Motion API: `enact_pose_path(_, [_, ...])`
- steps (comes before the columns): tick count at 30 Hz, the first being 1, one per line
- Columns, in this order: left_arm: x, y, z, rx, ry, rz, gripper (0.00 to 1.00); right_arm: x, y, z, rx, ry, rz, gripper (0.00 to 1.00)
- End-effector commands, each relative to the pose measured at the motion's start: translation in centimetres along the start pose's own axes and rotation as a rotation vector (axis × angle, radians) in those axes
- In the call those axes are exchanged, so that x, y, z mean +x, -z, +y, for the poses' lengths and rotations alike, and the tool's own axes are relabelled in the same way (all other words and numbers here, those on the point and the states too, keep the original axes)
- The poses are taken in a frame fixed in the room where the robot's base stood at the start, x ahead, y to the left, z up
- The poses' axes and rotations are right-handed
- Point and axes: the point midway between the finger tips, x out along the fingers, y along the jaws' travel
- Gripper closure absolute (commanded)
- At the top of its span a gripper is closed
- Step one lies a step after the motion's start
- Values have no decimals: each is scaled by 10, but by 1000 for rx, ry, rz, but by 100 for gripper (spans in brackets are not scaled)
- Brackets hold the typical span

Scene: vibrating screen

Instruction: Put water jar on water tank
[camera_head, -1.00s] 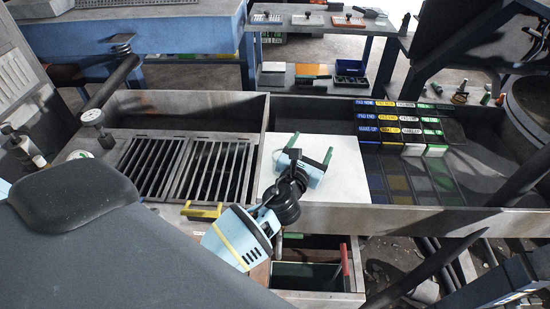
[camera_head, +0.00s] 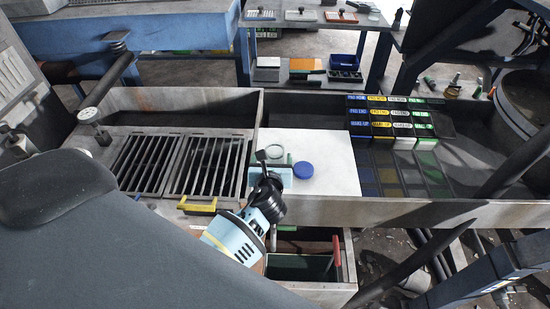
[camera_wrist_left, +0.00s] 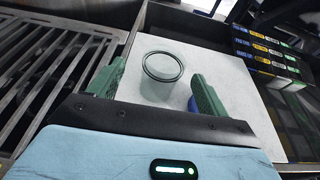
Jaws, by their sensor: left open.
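A clear glass jar (camera_head: 276,153) with a dark ring rim stands on the white board (camera_head: 335,155). My left gripper (camera_head: 273,163) is low over the board's left part, and its pale blue body hides part of the jar in the head view. In the left wrist view the open green fingers of the gripper (camera_wrist_left: 157,72) stand on either side of the jar (camera_wrist_left: 163,68), with gaps visible. A round blue lid (camera_head: 303,170) lies on the board right of the jar; it is partly hidden behind the right finger in the wrist view. I cannot tell which thing is the water tank.
Slotted metal grates (camera_head: 180,165) lie left of the board. Labelled boxes (camera_head: 395,117) stand in rows to its right. A yellow handle (camera_head: 198,206) is at the trough's front edge. An open drawer (camera_head: 300,268) is below. A shelf (camera_head: 310,75) with tools stands behind.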

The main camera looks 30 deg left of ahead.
Motion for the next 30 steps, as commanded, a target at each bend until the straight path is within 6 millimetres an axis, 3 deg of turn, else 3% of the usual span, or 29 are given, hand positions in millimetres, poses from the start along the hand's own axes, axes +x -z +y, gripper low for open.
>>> enact_pose_path(12, [48,1,-6,1,0,1,22,5,-11,0,-1,3,-17,27])
enact_pose_path(21, [51,-1,-6,0,1,-2,22,6,-10,0,-2,3,-15,27])
enact_pose_path(30, [51,-1,-6,0,1,-2,61,6,-10,0,-1,3,-15,27])
